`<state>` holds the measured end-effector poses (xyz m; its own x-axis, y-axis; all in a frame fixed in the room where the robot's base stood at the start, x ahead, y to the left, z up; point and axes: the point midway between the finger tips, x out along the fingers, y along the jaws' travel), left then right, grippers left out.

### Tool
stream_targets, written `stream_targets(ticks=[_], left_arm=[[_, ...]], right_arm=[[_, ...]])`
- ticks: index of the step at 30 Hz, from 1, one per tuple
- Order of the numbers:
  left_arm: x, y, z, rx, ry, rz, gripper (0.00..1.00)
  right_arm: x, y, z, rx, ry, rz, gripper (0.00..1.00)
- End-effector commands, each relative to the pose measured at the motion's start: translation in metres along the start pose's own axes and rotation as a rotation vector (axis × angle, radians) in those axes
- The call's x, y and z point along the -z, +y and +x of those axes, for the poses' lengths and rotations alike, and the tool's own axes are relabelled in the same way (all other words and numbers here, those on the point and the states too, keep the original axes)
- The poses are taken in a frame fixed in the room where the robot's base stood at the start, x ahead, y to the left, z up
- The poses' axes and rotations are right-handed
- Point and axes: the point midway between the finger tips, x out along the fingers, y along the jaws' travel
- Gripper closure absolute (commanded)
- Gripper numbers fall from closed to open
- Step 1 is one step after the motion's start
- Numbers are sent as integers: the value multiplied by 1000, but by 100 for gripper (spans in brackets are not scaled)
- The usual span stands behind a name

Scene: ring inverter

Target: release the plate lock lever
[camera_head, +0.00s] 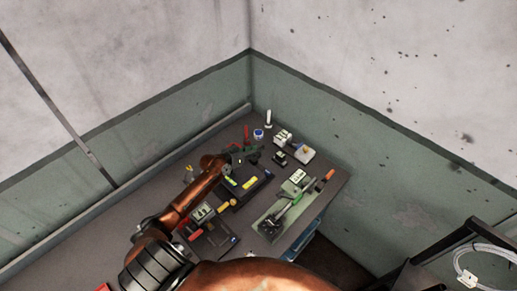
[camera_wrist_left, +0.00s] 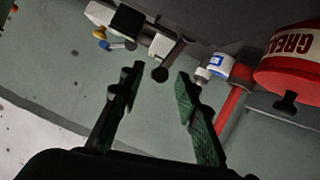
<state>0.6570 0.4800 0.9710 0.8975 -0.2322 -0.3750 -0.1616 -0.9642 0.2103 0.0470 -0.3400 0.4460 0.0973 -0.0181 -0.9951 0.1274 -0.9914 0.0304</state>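My left gripper (camera_head: 258,149) reaches over the back part of the workbench in the head view. In the left wrist view its two dark green fingers (camera_wrist_left: 160,82) stand apart with nothing held between them. A grey-green plate fixture (camera_head: 268,227) with an orange-ended part (camera_head: 325,180) lies at the bench's right side. My right gripper is not in view.
A red grease can (camera_wrist_left: 292,70), a white-and-blue can (camera_wrist_left: 219,65) and a red bar (camera_wrist_left: 233,112) stand right of the fingers. Walls close the bench's back corner.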

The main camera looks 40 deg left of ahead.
Motion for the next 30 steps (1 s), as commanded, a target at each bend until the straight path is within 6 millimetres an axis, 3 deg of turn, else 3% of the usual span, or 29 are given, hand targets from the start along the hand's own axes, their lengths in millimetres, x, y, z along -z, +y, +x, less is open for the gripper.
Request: stream_targets(ticks=[6, 12, 18, 30], left_arm=[[-1, -2, -49, 3, -2, 1, 70], [-1, -3, -80, 4, 0, -2, 70], [0, -2, -92, 3, 1, -2, 70], [0, -3, -89, 3, 2, -3, 70]], right_arm=[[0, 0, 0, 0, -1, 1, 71], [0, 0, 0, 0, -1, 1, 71], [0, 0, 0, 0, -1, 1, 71], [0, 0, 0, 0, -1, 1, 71]])
